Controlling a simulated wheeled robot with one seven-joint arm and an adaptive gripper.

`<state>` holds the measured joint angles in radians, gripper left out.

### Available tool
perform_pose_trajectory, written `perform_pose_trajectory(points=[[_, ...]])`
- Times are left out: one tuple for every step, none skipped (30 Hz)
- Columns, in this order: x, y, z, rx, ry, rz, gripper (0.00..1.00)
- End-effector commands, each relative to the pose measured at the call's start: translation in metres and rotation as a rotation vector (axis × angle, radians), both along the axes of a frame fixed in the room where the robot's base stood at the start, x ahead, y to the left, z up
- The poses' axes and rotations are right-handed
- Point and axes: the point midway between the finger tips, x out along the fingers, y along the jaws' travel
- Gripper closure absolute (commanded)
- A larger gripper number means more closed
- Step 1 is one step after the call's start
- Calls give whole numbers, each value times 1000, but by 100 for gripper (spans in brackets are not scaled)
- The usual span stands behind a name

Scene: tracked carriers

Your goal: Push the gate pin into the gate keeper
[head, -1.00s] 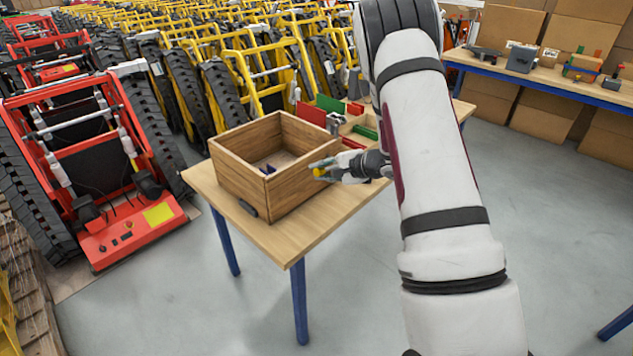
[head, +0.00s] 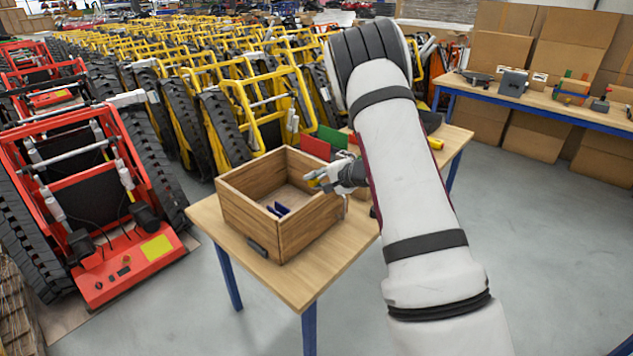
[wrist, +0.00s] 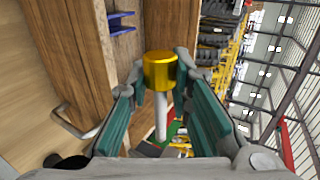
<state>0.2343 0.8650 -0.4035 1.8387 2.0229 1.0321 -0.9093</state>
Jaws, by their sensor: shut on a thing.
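My gripper (head: 316,179) is at the right rim of the open wooden box (head: 243,210), its tips pointing left toward the inside. In the wrist view my gripper (wrist: 160,85) is shut on a pin with a yellow cylindrical head (wrist: 160,71) and a grey shaft. The yellow head also shows small in the head view (head: 312,183). Dark blue upright pieces (head: 278,209) stand on the box floor; a blue bracket (wrist: 121,22) shows at the top of the wrist view. The pin is apart from it. I cannot tell which part is the gate keeper.
The box stands on a wooden table (head: 318,276) with blue legs. A red panel (head: 315,147) and a green panel (head: 332,137) stand behind it. A metal loop (wrist: 75,127) is by the box wall. Red and yellow tracked carriers fill the left and back.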

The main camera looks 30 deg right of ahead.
Motion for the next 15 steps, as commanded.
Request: perform_pose_trajectory(points=[[0, 0, 0, 2, 0, -1, 100], [1, 0, 0, 3, 0, -2, 100], [1, 0, 0, 5, 1, -3, 100], [1, 0, -1, 7, 2, -3, 100], [2, -3, -1, 6, 2, -4, 100], [3, -6, -1, 6, 1, -4, 100], [4, -8, -1, 6, 1, -4, 100], [5, -11, -1, 5, 1, -4, 100], [7, -14, -1, 4, 1, -3, 100], [8, -16, -1, 6, 0, -3, 100], [9, -19, -1, 5, 0, -4, 100], [10, -23, -1, 5, 0, -4, 100], [11, -25, -1, 4, 0, -3, 100], [11, -28, -1, 4, 0, -3, 100], [13, -31, -1, 5, 0, -4, 100]])
